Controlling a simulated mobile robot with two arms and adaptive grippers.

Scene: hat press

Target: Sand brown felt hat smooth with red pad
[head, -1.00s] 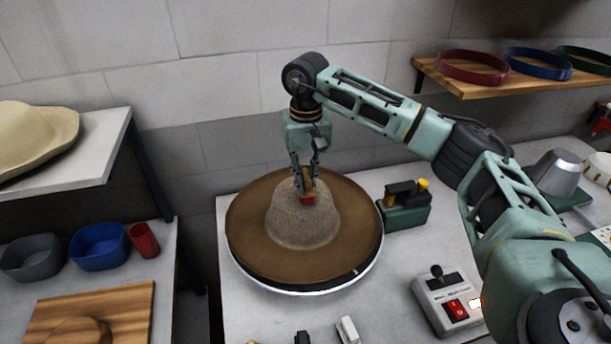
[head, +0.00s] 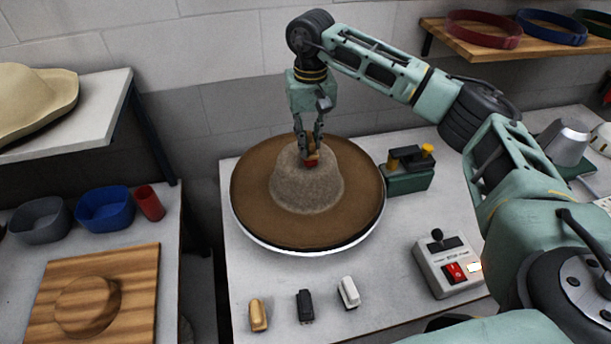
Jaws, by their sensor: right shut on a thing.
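The brown felt hat (head: 307,186) lies on a round, white-edged turntable (head: 300,253), crown up and brim flat. Its crown looks greyer and rougher than the smooth brown brim. My right gripper (head: 311,152) is above the crown, pointing down, shut on the red pad (head: 311,163). The pad is at the upper part of the crown and seems to touch it; the exact contact is too small to tell. My left gripper is not in view.
A control box (head: 449,266) with a red switch stands front right. Tan, black and white blocks (head: 305,306) lie in front. A green tool (head: 409,171) stands right of the hat. Bowls (head: 105,209) and a wooden board (head: 97,297) are on the left table.

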